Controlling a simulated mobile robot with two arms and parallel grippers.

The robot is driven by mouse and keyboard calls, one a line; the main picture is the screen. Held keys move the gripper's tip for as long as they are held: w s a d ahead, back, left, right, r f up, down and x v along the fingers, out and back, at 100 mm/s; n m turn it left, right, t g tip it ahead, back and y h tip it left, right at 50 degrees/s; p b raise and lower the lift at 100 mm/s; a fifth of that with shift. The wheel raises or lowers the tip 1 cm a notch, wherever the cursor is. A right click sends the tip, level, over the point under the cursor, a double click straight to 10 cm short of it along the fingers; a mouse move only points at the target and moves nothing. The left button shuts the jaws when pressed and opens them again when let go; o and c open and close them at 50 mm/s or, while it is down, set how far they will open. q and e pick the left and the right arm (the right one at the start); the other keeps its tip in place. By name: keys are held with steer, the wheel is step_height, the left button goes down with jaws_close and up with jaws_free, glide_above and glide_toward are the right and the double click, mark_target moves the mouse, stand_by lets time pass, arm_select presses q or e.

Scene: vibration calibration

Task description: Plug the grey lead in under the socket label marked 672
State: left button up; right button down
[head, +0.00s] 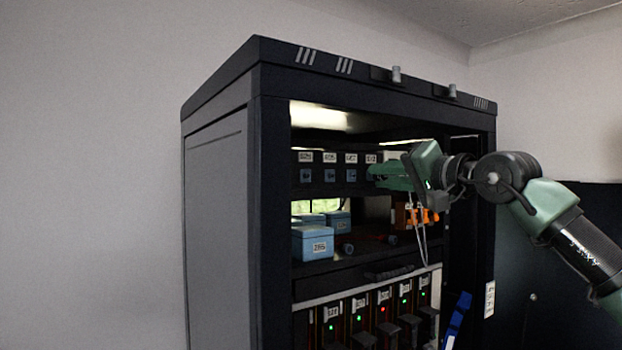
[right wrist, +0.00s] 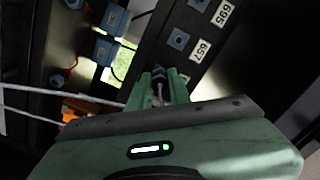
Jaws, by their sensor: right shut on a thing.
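In the head view my right gripper (head: 371,173) is at the right end of a row of labelled blue sockets (head: 330,175) on the rack's upper panel. In the right wrist view the right gripper (right wrist: 158,88) is shut on the pale grey plug end of the grey lead (right wrist: 157,97), close to the panel. The grey lead (head: 422,238) hangs below the gripper in the head view. Labels 657 (right wrist: 201,50) and 695 (right wrist: 223,13) are readable in the wrist view. I cannot make out label 672. The fingers hide the socket in front of them. My left gripper is not in view.
Blue boxes (head: 313,243) stand on the shelf below. Orange parts (head: 421,215) are at that shelf's right. Lower modules (head: 358,325) have green and red lights. The rack's right post (head: 482,220) stands close to my arm. A blue strap (head: 458,315) hangs low right.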

steer(key=m+b, duration=0.1)
steer(key=m, duration=0.2)
steer(key=shift+r+m, duration=0.1)
steer(key=shift+m, duration=0.2)
stand_by(0.4)
steer(key=shift+m, duration=0.8)
steer(key=c, duration=1.3)
jaws_free()
steer(key=shift+a, duration=0.1)
steer(key=shift+o, duration=0.2)
steer(key=shift+b, duration=0.3)
